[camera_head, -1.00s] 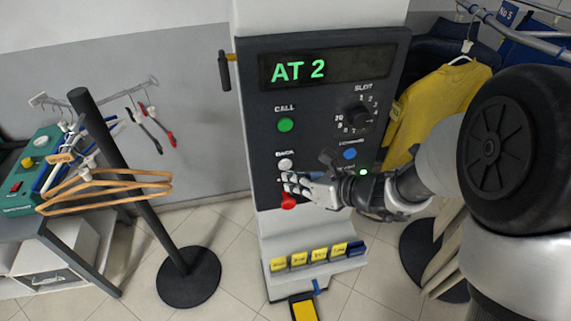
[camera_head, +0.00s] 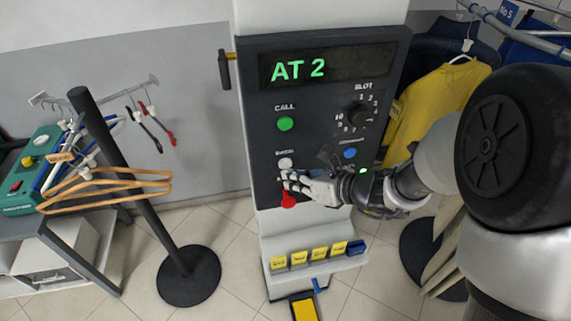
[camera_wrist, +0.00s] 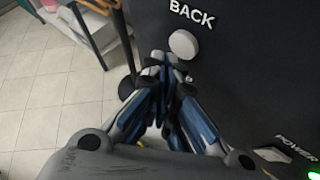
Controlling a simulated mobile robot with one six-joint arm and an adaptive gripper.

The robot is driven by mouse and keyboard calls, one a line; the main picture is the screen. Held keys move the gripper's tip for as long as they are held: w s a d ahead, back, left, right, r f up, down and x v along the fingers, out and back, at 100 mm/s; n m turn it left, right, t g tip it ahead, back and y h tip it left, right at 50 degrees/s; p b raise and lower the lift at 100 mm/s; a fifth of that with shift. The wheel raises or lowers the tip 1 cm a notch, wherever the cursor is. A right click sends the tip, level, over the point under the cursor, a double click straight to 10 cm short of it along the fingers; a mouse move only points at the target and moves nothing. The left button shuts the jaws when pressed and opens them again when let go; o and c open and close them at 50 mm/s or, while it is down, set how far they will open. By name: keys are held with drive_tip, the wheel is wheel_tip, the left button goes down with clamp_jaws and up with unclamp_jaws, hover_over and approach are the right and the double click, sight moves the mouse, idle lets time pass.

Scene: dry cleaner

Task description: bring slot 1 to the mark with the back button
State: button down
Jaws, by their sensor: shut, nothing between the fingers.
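The dark control panel (camera_head: 262,140) stands upright on a white column, and its display (camera_head: 298,70) reads "AT 2" in green. The white back button (camera_head: 285,163) sits below the green call button (camera_head: 285,124). It also shows in the wrist view (camera_wrist: 183,44), under the word BACK. My gripper (camera_head: 285,181) is shut and empty, its tips just below the back button. In the wrist view the closed fingertips (camera_wrist: 160,60) are close below and left of the button; I cannot tell whether they touch. The slot dial (camera_head: 360,114) is at the panel's upper right.
A red button (camera_head: 288,199) is just below my gripper, partly hidden. A blue button (camera_head: 350,153) is to the right. A ledge with yellow tags (camera_head: 299,259) is underneath. A black stand with wooden hangers (camera_head: 105,183) is at left, a yellow garment (camera_head: 435,100) at right.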

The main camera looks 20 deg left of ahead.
drive_tip(key=shift+w+a, duration=0.1)
drive_tip(key=shift+w, duration=0.05)
idle(0.4)
drive_tip(key=shift+w+a, duration=0.15)
drive_tip(key=shift+w, duration=0.1)
drive_tip(key=shift+w+a, duration=0.25)
drive_tip(key=shift+w, duration=0.1)
idle(0.8)
drive_tip(key=shift+s+d, duration=0.45)
drive_tip(key=shift+s, duration=0.3)
drive_tip(key=s+d, duration=0.1)
drive_tip(key=s+b, duration=0.1)
drive_tip(key=s+d, duration=0.1)
drive_tip(key=s, duration=0.1)
drive_tip(key=shift+s+d, duration=0.1)
drive_tip(key=shift+d, duration=0.25)
idle(0.7)
